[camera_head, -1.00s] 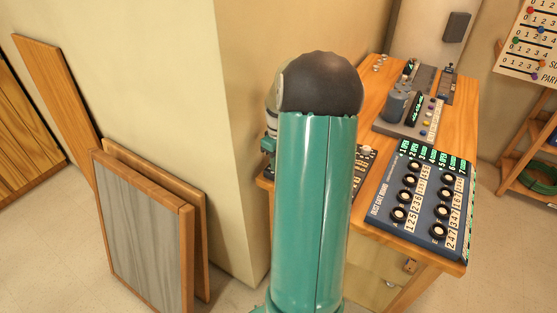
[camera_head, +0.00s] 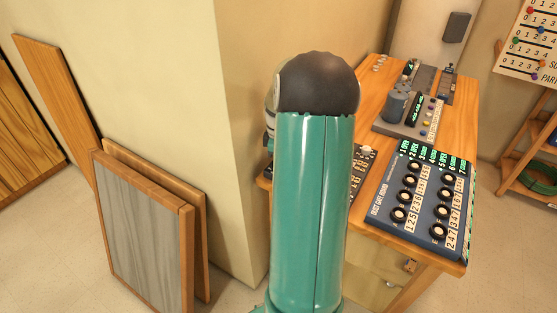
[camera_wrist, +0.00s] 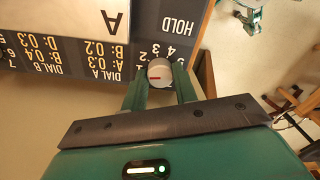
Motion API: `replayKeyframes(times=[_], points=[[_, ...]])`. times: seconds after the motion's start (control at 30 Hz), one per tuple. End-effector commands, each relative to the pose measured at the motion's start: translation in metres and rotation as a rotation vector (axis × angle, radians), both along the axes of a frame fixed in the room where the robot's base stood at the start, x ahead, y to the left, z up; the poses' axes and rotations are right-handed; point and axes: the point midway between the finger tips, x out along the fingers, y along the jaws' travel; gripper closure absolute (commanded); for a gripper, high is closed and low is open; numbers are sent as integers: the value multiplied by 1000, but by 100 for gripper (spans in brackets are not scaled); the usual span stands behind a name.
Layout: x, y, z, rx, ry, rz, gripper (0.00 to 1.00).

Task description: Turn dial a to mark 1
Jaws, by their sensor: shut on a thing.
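In the wrist view a pale round dial (camera_wrist: 160,73) with a short red mark sits at the lower edge of a dark lettered panel (camera_wrist: 60,55). My gripper (camera_wrist: 159,78) has its two green fingers on either side of the dial, shut on it. The lettering appears upside down; "DIAL A" is printed to the left of the dial, with a digit row beside it and "HOLD" above. Which digit the mark meets is too small to tell. In the head view my arm hides the gripper and most of this panel.
A wooden bench (camera_head: 455,120) carries a blue board (camera_head: 420,205) with several black knobs, and a grey device (camera_head: 408,118) behind it. A wall corner (camera_head: 240,130) stands close left of my arm. Framed boards (camera_head: 145,225) lean there.

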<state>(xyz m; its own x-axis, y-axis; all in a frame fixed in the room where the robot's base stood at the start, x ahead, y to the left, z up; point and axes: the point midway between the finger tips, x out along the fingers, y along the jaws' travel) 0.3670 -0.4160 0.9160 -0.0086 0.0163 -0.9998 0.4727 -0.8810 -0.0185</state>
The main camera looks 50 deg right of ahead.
Motion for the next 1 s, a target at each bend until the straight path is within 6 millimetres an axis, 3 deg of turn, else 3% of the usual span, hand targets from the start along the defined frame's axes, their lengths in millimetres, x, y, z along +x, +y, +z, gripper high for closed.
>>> replayKeyframes(times=[0.33,0.37,0.43,0.47,0.77,1.0], points=[[-1,0,0,0,1,1,94],[-1,0,0,0,1,1,66],[-1,0,0,0,1,1,52],[-1,0,0,0,1,1,50],[0,0,1,0,0,1,50],[0,-1,32,-4,-2,1,50]])
